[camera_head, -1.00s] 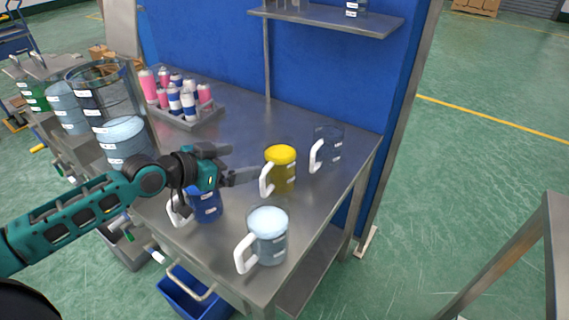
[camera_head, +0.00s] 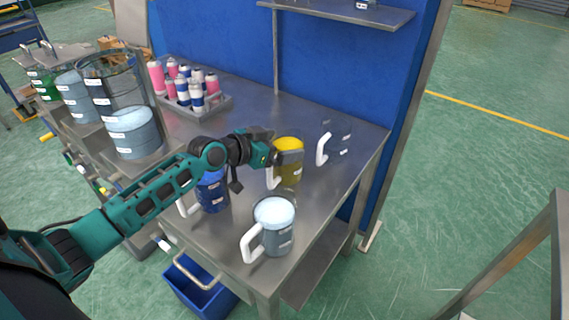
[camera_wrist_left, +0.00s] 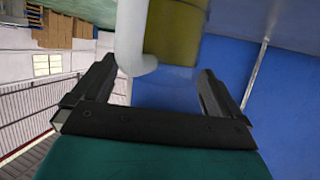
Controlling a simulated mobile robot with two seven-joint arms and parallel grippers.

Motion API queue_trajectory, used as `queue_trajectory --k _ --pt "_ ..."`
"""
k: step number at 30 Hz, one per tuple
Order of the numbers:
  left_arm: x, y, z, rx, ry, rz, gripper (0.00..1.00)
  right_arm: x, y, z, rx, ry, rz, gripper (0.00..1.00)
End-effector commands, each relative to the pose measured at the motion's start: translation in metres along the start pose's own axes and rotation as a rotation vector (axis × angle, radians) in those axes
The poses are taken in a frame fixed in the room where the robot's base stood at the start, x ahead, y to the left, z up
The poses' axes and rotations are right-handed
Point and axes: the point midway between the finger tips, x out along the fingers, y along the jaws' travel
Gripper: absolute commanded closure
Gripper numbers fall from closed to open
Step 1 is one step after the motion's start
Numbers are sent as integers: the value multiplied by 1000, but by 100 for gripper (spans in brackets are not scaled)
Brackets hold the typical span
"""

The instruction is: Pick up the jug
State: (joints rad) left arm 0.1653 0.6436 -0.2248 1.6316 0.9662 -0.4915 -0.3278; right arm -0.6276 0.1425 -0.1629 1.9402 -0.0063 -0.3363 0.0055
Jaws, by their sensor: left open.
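Several jugs with white handles stand on the metal table (camera_head: 262,118). The yellow jug (camera_head: 287,175) is in the middle; my left gripper (camera_head: 284,148) is at its upper part and hides some of it. In the left wrist view the yellow jug (camera_wrist_left: 175,35) and its white handle (camera_wrist_left: 131,40) are ahead of the open left fingers (camera_wrist_left: 155,95). A blue jug (camera_head: 213,193) stands under my left arm. A light blue jug (camera_head: 277,238) is nearest the front edge. A clear, empty-looking jug (camera_head: 336,143) is at the right. My right gripper is out of view.
A tray (camera_head: 217,104) with several pink, white and blue bottles stands at the back of the table. Large cylindrical containers (camera_head: 135,133) stand at the left. A blue wall panel (camera_head: 330,65) and a shelf (camera_head: 350,12) rise behind. A blue bin (camera_head: 198,292) is below.

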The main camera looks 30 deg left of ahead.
Motion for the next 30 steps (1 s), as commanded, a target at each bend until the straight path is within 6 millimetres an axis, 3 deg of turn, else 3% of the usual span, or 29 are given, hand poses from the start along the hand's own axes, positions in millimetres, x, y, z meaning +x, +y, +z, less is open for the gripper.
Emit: queue_trajectory --k 6,14,30 --pt "22 0 -1 -1 0 -1 0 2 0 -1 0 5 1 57" --pt "23 0 0 1 -1 -1 0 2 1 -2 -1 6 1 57" --pt "23 0 0 1 -1 -1 52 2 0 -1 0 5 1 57"
